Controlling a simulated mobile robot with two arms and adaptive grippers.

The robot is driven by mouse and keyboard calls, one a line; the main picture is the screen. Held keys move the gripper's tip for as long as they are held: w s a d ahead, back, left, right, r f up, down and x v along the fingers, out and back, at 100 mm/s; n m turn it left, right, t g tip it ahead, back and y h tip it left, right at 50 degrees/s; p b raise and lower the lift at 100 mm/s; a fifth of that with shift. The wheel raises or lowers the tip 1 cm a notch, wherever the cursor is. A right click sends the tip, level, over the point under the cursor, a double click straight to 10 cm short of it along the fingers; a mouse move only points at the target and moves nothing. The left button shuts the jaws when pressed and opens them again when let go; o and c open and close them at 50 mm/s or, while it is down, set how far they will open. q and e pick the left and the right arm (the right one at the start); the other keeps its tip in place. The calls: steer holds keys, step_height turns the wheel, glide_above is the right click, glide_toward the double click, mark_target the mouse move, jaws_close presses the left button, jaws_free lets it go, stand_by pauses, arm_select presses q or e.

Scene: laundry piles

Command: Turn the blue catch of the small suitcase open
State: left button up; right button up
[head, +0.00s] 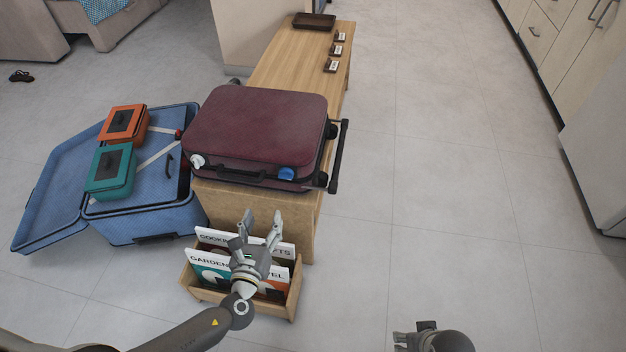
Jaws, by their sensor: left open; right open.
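The small maroon suitcase (255,125) lies flat and closed on the near end of the wooden bench. Its blue catch (287,174) is on the near side, right of the black carry handle (240,176). A white catch (197,161) is on the same side, at the left corner. I cannot tell how either catch is turned. My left gripper (259,222) is open and empty, in front of the suitcase and apart from it, its fingers pointing toward the near side. My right gripper (412,332) is at the bottom edge, partly cut off, far from the suitcase.
A large open blue suitcase (60,205) stands left, with orange (123,124) and teal (110,170) cases on it. The wooden bench (275,65) bears a dark tray (314,21) and small labelled items. A magazine box (290,303) sits below my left gripper. The right floor is clear.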

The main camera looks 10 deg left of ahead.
mark_target(285, 178)
arm_select(q)
steer(key=shift+m+t+h, duration=0.4)
steer(key=shift+m+t, duration=0.2)
steer(key=shift+m, duration=0.3)
steer(key=w+d+r, duration=0.1)
steer(key=w, duration=0.2)
steer(key=w+d, duration=0.1)
steer(key=w, duration=0.2)
steer(key=w+d+r+b, duration=0.1)
steer(key=w, duration=0.3)
steer(key=shift+r, duration=0.35)
steer(key=shift+w, duration=0.85)
arm_select(e)
steer(key=r, duration=0.3)
steer(key=d+r, duration=0.1)
steer(key=r, duration=0.1)
steer(key=shift+w, duration=0.35)
arm_select(q)
steer(key=shift+c, duration=0.2)
steer(key=c, duration=1)
arm_select(e)
steer(key=shift+f, duration=0.1)
steer(key=shift+s, duration=0.1)
